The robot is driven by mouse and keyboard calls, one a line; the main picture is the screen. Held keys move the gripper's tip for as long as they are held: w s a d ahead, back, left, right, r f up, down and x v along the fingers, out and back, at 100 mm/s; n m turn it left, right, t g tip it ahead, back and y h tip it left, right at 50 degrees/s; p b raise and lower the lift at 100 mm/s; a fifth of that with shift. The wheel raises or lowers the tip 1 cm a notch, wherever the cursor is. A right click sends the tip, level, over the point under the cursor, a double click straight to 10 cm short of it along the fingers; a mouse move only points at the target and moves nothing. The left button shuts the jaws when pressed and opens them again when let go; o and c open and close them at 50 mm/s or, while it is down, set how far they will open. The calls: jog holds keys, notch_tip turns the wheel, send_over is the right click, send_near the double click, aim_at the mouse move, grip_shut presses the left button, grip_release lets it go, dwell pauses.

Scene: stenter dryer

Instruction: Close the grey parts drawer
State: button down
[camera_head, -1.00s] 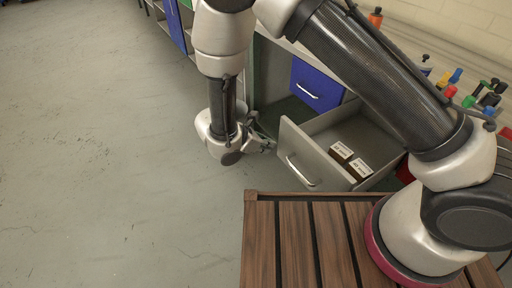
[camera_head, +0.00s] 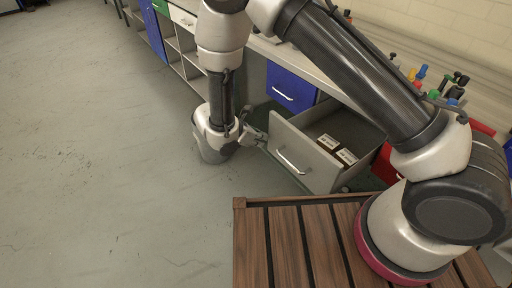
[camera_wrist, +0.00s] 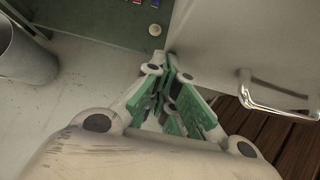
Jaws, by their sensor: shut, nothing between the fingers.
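The grey parts drawer (camera_head: 303,163) is pulled out of the workbench in the head view, with two labelled boxes (camera_head: 338,148) inside. Its front carries a silver bar handle (camera_head: 292,162). In the wrist view the grey drawer front (camera_wrist: 225,45) fills the upper right, with the handle (camera_wrist: 275,97) at the right. My gripper (camera_head: 262,143) is shut and empty by the left edge of the drawer front. In the wrist view the green-padded fingers (camera_wrist: 175,80) point at that edge; I cannot tell whether they touch it.
A closed blue drawer (camera_head: 290,88) is beyond the grey one. A red drawer (camera_head: 386,165) is partly hidden at the right. A slatted wooden surface (camera_head: 300,245) lies in front. Open floor (camera_head: 90,170) is on the left. A grey cylinder (camera_wrist: 22,55) stands at the wrist view's left.

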aim_at(298, 119)
jog(key=w+d, duration=0.3)
jog(key=d, duration=0.2)
jog(key=w+d, duration=0.4)
jog(key=d, duration=0.1)
jog(key=w+d, duration=0.3)
jog(key=d, duration=0.2)
jog(key=shift+w+d, duration=0.2)
jog(key=shift+a, duration=0.1)
